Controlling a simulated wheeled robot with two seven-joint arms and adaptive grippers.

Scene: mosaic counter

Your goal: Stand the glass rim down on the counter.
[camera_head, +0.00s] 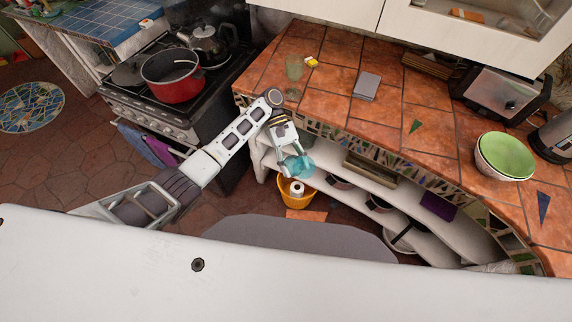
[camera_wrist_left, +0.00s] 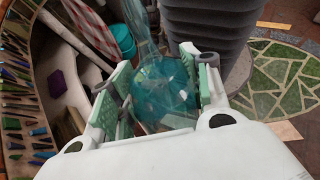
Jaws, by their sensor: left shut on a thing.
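A clear teal glass (camera_head: 299,167) is between the fingers of my left gripper (camera_head: 292,155), in front of the counter edge and below the level of its top. In the left wrist view, the rounded teal body of the glass (camera_wrist_left: 165,98) sits between the two finger pads, and a narrower clear part extends away toward the top. My left gripper (camera_wrist_left: 158,78) is shut on it. The tiled counter (camera_head: 335,85) has an orange top and a mosaic edge. My right gripper is not in view.
A greenish clear glass (camera_head: 294,68) stands on the counter's left end, near a small yellow item (camera_head: 311,61). The stove holds a red pot (camera_head: 172,77). Bare tiles lie between.

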